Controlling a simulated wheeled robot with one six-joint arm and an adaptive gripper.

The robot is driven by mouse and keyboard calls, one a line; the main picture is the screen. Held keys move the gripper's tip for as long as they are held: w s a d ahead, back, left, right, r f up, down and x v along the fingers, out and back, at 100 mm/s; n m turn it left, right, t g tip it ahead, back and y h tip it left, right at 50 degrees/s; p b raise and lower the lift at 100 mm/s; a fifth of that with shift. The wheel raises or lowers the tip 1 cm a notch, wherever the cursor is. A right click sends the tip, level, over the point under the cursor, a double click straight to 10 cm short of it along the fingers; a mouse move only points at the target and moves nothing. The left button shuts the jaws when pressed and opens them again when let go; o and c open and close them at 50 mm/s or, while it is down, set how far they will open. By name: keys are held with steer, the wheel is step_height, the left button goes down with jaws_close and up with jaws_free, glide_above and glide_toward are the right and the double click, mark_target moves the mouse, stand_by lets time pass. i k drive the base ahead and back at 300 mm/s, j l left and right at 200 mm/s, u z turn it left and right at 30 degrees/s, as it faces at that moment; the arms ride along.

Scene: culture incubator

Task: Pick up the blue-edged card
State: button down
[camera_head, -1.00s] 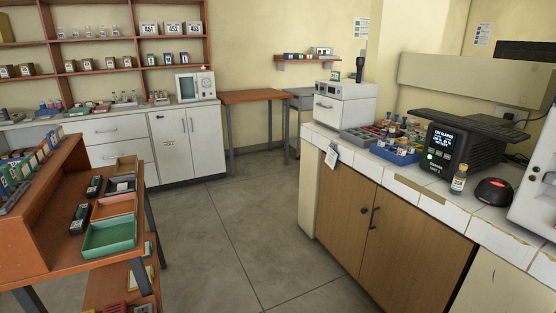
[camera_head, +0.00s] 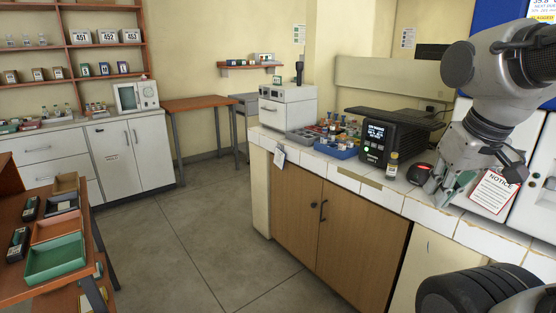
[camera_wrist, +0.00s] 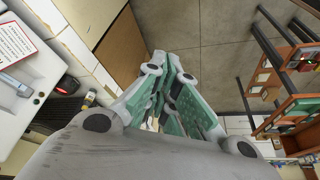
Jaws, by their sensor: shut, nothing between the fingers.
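A small pale card (camera_head: 279,156) hangs at the near left corner of the white-tiled counter in the head view. It is too small to tell whether its edge is blue, and I see no other card with a clear blue edge. My gripper (camera_head: 442,196) is at the right of the head view, over the counter's front edge, well to the right of the pale card. In the wrist view its green-padded fingers (camera_wrist: 174,62) are shut and hold nothing.
The counter carries a black device (camera_head: 385,138), a small bottle (camera_head: 392,165), a red-topped black device (camera_head: 420,172) and a blue tray (camera_head: 338,151). A red-framed notice (camera_head: 494,190) is beside my gripper. Floor (camera_head: 200,240) is open between the counter and the left shelf desk.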

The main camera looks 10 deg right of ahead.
mark_target(279, 156)
steer(key=i+u, duration=0.15)
steer(key=i, duration=1.1)
steer(key=i+l+u, duration=0.1)
steer(key=i, duration=1.15)
